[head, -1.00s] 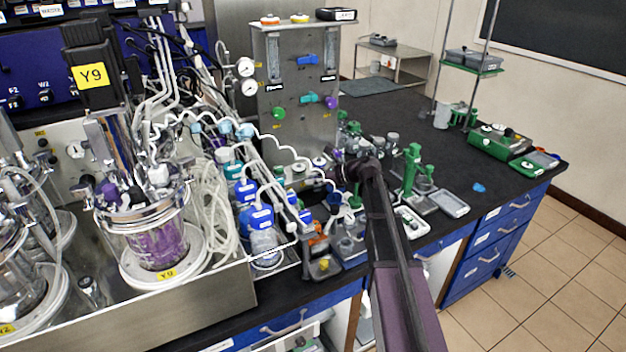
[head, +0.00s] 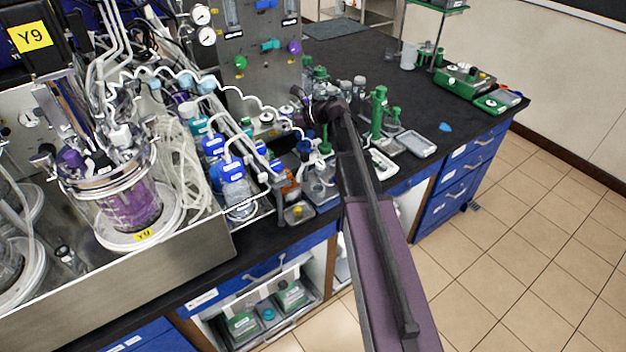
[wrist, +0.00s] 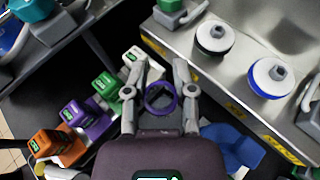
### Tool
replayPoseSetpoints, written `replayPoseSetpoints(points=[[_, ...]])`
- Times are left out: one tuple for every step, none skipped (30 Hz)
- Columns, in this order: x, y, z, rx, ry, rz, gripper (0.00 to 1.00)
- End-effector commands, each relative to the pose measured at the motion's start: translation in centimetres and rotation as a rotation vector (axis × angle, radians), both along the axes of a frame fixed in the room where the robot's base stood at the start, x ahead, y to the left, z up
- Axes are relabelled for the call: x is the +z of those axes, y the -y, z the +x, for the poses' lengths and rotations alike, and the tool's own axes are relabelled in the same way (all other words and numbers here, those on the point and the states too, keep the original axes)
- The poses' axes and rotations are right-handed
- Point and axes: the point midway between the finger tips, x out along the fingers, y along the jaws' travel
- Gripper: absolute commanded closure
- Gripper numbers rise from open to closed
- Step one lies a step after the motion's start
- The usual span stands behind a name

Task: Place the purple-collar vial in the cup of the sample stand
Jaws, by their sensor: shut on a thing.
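In the wrist view, my gripper (wrist: 160,91) is shut on the purple-collar vial, whose purple collar (wrist: 161,99) shows as a ring between the two fingers. The rest of the vial is hidden or too dark to make out. In the head view, my gripper (head: 305,100) is small and partly hidden at the end of my dark arm, over the bench in front of the metal panel. The vial cannot be made out clearly there. I cannot tell for sure which thing is the sample stand, and its cup is not clearly seen.
A row of orange, purple, green and white capped units (wrist: 75,112) stands left of my gripper in the wrist view. A metal panel (wrist: 215,75) with round knobs lies to the right. In the head view, blue-capped bottles (head: 233,170) and a green stand (head: 378,112) flank my arm.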

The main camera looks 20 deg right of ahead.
Motion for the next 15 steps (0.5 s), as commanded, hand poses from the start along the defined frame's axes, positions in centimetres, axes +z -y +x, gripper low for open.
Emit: replayPoseSetpoints(points=[[1.3, 0.0, 0.0, 0.000, 0.000, 0.000, 0.88], [1.8, 0.0, 0.0, 0.000, 0.000, 0.000, 0.88], [2.4, 0.0, 0.0, 0.000, 0.000, 0.000, 0.88], [2.9, 0.0, 0.0, 0.000, 0.000, 0.000, 0.88], [3.4, 0.0, 0.0, 0.000, 0.000, 0.000, 0.88], [4.1, 0.0, 0.0, 0.000, 0.000, 0.000, 0.88], [4.6, 0.0, 0.0, 0.000, 0.000, 0.000, 0.88], [5.1, 0.0, 0.0, 0.000, 0.000, 0.000, 0.88], [5.8, 0.0, 0.0, 0.000, 0.000, 0.000, 0.88], [6.3, 0.0, 0.0, 0.000, 0.000, 0.000, 0.88], [6.8, 0.0, 0.0, 0.000, 0.000, 0.000, 0.88], [7.5, 0.0, 0.0, 0.000, 0.000, 0.000, 0.88], [8.0, 0.0, 0.0, 0.000, 0.000, 0.000, 0.88], [8.5, 0.0, 0.0, 0.000, 0.000, 0.000, 0.88], [9.2, 0.0, 0.0, 0.000, 0.000, 0.000, 0.88]])
